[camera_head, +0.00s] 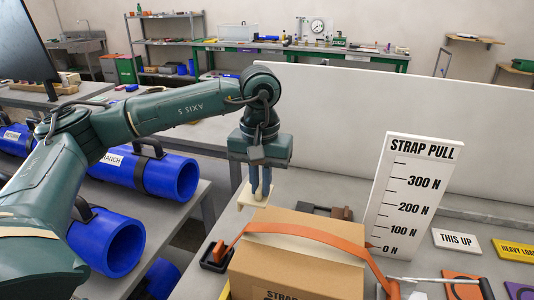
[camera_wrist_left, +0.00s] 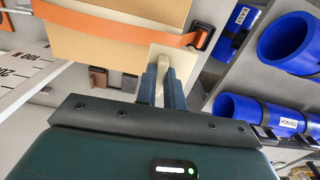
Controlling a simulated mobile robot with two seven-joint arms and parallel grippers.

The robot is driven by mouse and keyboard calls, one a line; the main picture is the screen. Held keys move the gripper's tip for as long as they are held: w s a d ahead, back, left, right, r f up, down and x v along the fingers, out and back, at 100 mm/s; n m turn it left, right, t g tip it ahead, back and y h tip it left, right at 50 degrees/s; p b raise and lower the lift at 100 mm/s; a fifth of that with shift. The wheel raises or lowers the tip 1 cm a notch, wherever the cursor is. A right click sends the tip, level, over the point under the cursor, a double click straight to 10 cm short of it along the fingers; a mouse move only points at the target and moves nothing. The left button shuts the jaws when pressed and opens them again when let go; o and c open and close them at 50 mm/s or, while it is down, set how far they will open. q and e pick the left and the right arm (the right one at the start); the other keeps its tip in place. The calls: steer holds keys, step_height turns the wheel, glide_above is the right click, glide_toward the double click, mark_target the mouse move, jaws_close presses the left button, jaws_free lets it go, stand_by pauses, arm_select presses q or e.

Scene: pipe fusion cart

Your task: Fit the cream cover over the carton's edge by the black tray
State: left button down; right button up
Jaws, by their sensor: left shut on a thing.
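My left gripper (camera_head: 261,194) is shut on the cream cover (camera_head: 247,199) and points down at the carton's far left edge. In the left wrist view the cover (camera_wrist_left: 168,58) sits between the fingers, close beside the carton (camera_wrist_left: 110,38); I cannot tell whether they touch. The brown carton (camera_head: 290,270) stands on the bench with an orange strap (camera_head: 300,230) across its top and a pale band on its top face. A dark tray-like piece (camera_head: 313,208) lies behind the carton, partly hidden. My right gripper is not in view.
A black strap anchor (camera_head: 215,258) sits left of the carton. A white STRAP PULL scale board (camera_head: 415,190) stands to its right. Blue pipes (camera_head: 150,172) lie at left.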

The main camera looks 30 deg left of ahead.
arm_select(q)
steer(key=shift+s+a+f+m, duration=0.15)
steer(key=shift+s+f+m, duration=0.2)
steer(key=shift+f, duration=0.15)
steer(key=shift+w+f+b, duration=0.1)
steer(key=shift+f+b, duration=0.3)
steer(key=shift+f, duration=0.5)
steer(key=shift+f+b, duration=0.95)
steer(key=shift+f, duration=0.75)
steer(key=shift+f+b, duration=1.35)
steer(key=shift+f, duration=0.15)
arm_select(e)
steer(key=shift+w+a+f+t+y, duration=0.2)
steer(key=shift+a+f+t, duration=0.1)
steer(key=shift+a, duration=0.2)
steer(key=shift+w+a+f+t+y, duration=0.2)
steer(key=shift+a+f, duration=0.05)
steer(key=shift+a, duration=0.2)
